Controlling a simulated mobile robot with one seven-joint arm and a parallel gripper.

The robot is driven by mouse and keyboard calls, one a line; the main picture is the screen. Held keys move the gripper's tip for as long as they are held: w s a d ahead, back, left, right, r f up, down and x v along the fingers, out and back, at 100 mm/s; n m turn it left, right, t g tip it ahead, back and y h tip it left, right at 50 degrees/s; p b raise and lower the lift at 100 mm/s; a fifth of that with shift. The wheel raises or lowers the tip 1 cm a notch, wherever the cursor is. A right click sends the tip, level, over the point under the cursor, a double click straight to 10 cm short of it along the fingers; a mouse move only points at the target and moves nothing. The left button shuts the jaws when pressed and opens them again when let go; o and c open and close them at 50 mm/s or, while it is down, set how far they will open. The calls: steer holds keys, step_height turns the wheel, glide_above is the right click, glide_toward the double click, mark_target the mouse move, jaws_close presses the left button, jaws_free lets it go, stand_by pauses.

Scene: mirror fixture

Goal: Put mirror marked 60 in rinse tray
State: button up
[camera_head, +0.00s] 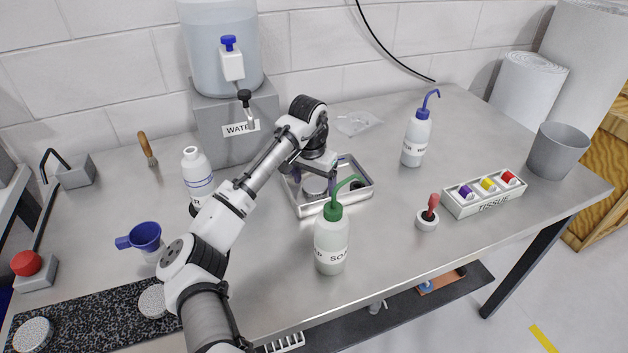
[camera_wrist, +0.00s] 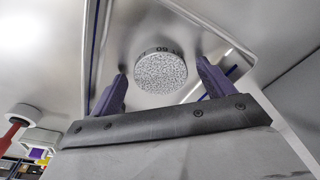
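The mirror marked 60 (camera_wrist: 160,73) is a round grey speckled disc; its rim mark shows in the wrist view. It lies on the floor of the metal rinse tray (camera_head: 361,192). The tray also fills much of the wrist view (camera_wrist: 112,42). My gripper (camera_head: 318,178) is over the tray. In the wrist view its purple fingers (camera_wrist: 162,70) are open, one on each side of the disc, with a gap showing at both sides. In the head view my arm and the green-capped bottle partly hide the tray.
A green-capped soap bottle (camera_head: 331,245) stands just in front of the tray. A white bottle (camera_head: 197,175) and the water tank (camera_head: 220,50) are left of and behind it. Two discs (camera_head: 152,301) (camera_head: 33,334) lie on the dark speckled slab.

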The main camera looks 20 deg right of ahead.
mark_target(311, 190)
steer(key=shift+r, duration=0.1)
step_height(311, 190, up, 12)
steer(key=s+a+b, duration=0.1)
steer(key=b, duration=0.1)
stand_by(0.4)
